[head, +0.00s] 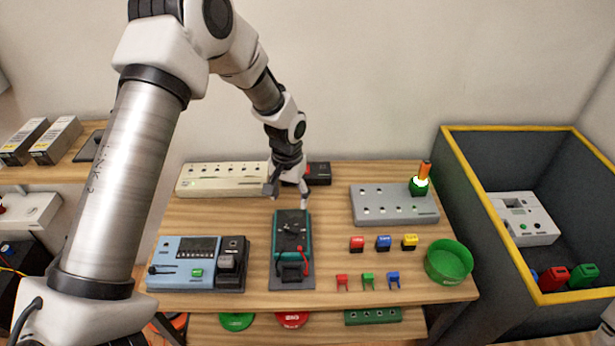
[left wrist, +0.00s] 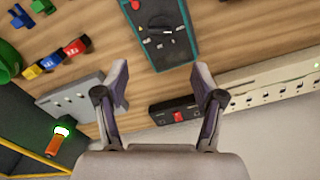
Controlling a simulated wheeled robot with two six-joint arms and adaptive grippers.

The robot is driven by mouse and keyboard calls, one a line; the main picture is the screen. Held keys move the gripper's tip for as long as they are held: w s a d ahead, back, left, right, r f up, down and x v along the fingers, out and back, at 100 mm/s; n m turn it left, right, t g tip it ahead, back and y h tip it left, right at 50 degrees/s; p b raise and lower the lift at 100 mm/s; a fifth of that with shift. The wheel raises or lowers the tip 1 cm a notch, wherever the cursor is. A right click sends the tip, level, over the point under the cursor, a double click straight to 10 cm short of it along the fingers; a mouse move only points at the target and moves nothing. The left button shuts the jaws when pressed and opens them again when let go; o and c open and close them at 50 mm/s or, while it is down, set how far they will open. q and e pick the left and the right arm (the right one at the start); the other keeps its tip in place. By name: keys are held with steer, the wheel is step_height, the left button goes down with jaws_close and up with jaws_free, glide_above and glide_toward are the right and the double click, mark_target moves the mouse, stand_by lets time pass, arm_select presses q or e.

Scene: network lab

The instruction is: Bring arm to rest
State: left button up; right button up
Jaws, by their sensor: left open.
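My left arm comes in from the left in the head view, and its gripper (head: 288,187) hangs over the back of the wooden table. The gripper is open and empty. In the left wrist view its two fingers (left wrist: 158,100) stand apart with nothing between them. A teal-edged dark device (head: 292,237) lies just in front of the gripper; it also shows at the top of the left wrist view (left wrist: 163,30). A black box with a red switch (head: 319,173) sits behind the gripper, near the wall. My right gripper is not in view.
A grey panel with a green-lit orange-topped plug (head: 395,205), a long cream strip (head: 222,180) and a blue device (head: 185,265) stand on the table (head: 335,215). Small coloured blocks and a green bowl (head: 449,262) are at the right. A yellow-rimmed grey crate (head: 455,160) stands beyond.

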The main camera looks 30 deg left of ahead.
arm_select(q)
steer(key=s+f, duration=0.2)
steer(key=s+d+f+g, duration=0.1)
steer(key=s+f, duration=0.1)
steer(key=f, duration=0.1)
steer(key=s+f+g, duration=0.1)
steer(key=s+f, duration=0.1)
steer(key=shift+s+d+f, duration=0.3)
steer(key=shift+s+f, duration=0.1)
steer(key=s+d+f, duration=0.1)
steer(key=s+f, duration=0.1)
steer(key=s, duration=0.2)
steer(key=s+d+f+g, duration=0.1)
steer(key=s+f, duration=0.2)
steer(key=s, duration=0.1)
steer(key=s+d+f+g, duration=0.1)
steer(key=s+f, duration=0.1)
steer(key=s, duration=0.2)
steer(key=shift+d+f+m, duration=0.35)
steer(key=shift+f+m, duration=0.05)
steer(key=s+d+f+t, duration=0.2)
steer(key=s+d+t, duration=0.1)
steer(key=s, duration=0.6)
steer(key=shift+s+f+t+b, duration=0.2)
steer(key=shift+s+t+b, duration=0.15)
steer(key=shift+t, duration=0.15)
